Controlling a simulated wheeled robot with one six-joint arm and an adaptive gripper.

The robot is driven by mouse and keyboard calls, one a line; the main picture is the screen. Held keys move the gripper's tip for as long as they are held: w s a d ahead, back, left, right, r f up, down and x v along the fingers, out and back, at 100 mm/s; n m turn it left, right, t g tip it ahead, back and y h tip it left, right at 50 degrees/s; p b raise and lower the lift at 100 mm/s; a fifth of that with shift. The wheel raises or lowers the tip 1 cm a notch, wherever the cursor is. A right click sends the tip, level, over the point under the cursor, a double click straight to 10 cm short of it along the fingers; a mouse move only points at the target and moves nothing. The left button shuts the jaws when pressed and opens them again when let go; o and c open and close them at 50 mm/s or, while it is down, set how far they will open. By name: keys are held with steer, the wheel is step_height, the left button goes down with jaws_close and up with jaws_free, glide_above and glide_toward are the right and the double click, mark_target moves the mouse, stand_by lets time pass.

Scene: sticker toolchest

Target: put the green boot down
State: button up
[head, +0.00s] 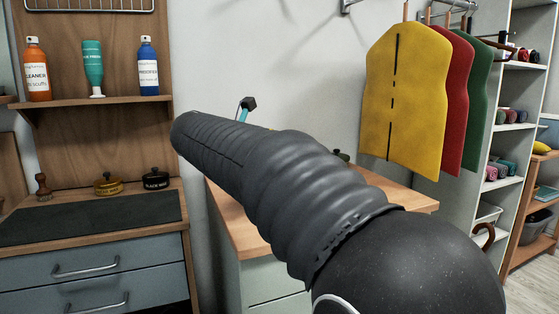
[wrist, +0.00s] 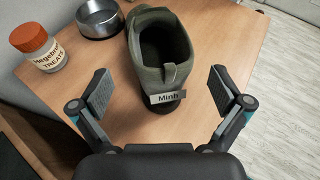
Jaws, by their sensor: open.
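The green boot (wrist: 158,50) stands upright on a wooden top (wrist: 225,45), seen in the wrist view with its opening facing up. A tag reading "Minh" (wrist: 168,97) is on the near side of the boot. My gripper (wrist: 158,90) is open, with one finger to the left and one to the right of the boot. Gaps show between both fingers and the boot. In the head view, my arm hides the boot and most of my gripper; only a small part of it (head: 247,106) shows beyond the arm.
A jar of treats with an orange lid (wrist: 38,47) and a metal bowl (wrist: 99,18) stand left of the boot. The top's right edge is near, with floor beyond. In the head view, yellow, red and green aprons (head: 405,95) hang at the right.

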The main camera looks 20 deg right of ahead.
steer(key=shift+v, duration=2.15)
